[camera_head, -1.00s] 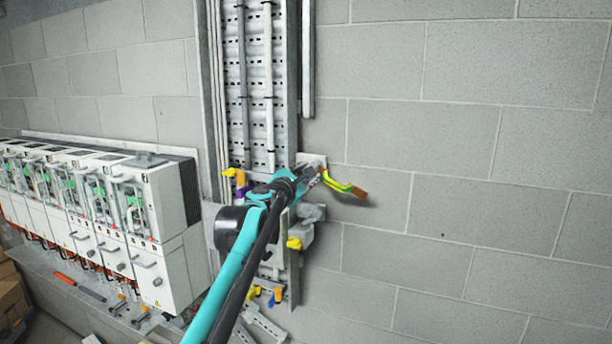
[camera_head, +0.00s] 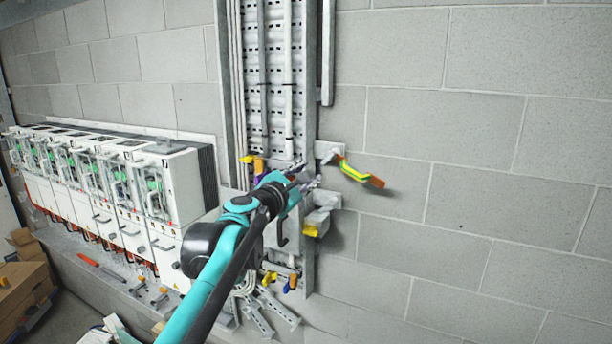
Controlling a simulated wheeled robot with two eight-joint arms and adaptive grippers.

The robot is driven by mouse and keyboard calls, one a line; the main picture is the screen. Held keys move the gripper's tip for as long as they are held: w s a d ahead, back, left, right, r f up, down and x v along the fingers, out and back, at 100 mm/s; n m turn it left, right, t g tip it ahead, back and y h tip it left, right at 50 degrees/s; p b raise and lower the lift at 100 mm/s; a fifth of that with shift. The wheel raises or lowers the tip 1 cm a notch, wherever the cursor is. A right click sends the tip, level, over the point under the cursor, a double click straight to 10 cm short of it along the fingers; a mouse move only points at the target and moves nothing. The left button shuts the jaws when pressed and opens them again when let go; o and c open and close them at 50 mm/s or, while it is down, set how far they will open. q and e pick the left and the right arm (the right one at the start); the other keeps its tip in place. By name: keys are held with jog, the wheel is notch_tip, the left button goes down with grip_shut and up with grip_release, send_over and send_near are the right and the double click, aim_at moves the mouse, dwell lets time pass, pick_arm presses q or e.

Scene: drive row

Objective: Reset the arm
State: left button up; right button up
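My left arm, teal and black, comes in from the bottom left. Its gripper (camera_head: 307,176) is in front of the right edge of the perforated metal cable tray (camera_head: 274,95). The two fingertips look apart, with nothing seen between them. A yellow-green striped piece with an orange-brown end (camera_head: 358,172) sticks out from a grey bracket (camera_head: 329,152) on the wall, just right of the gripper and apart from it. My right gripper is not in view.
A row of white drive cabinets (camera_head: 172,190) stands at the left, above a grey ledge (camera_head: 95,285) with tools. Yellow clips (camera_head: 258,162) and a grey box with a yellow part (camera_head: 312,231) sit near the arm. Cardboard boxes (camera_head: 22,285) are at lower left. The right is bare block wall.

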pick_arm(q)
jog(key=s+f+m+g+b, duration=0.2)
jog(key=s+f+m+b, duration=0.3)
jog(key=f, duration=0.6)
jog(key=s+f+m+g+b, duration=0.1)
jog(key=s+f+m+b, duration=0.3)
jog(key=s+f+b, duration=0.55)
jog(key=s+f+m+g+b, duration=0.25)
jog(key=f+m+b, duration=0.2)
jog(key=f, duration=0.95)
jog(key=s+a+f+m+g+y+b, duration=0.1)
jog(key=s+f+b, duration=0.5)
jog(key=f, duration=0.7)
jog(key=s+a+f+m+g+y+b, duration=0.1)
jog(key=s+a+f+m+y+b, duration=0.2)
jog(key=f, duration=1.1)
jog(key=s+a+f+m+g+y+b, duration=0.2)
jog(key=s+a+f+m+b, duration=0.4)
jog(key=f, duration=0.8)
jog(key=s+a+y+b, duration=0.1)
jog(key=s+a+b, duration=0.2)
jog(key=s, duration=0.2)
jog(key=shift+b, duration=0.3)
